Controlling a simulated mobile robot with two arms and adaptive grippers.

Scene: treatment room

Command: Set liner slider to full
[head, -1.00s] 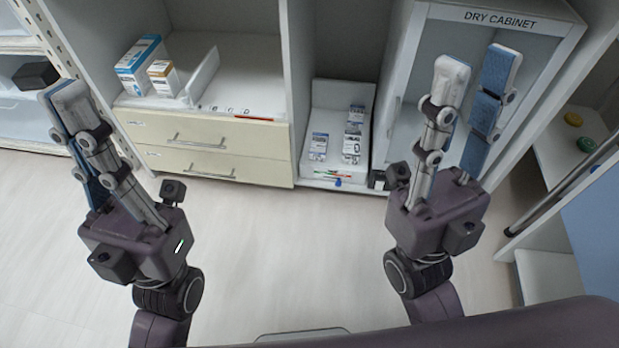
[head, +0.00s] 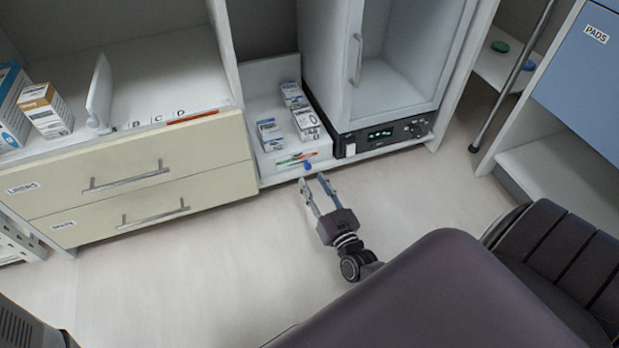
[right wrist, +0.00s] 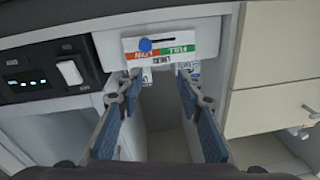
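The liner slider shows as a blue knob (head: 308,165) on a small white label plate at the front of a low shelf. In the right wrist view, which is upside down, the blue knob (right wrist: 145,45) sits by the orange LOW end of the label (right wrist: 146,58), with the green FULL end (right wrist: 177,50) to its right. In the head view green is on the left. My right gripper (head: 312,180) is open and empty just in front of the knob. Its two spread fingers (right wrist: 158,86) also show in the right wrist view. My left gripper is out of view.
Several small boxes (head: 300,115) stand on the shelf behind the slider. The floor (head: 190,275) in front is clear.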

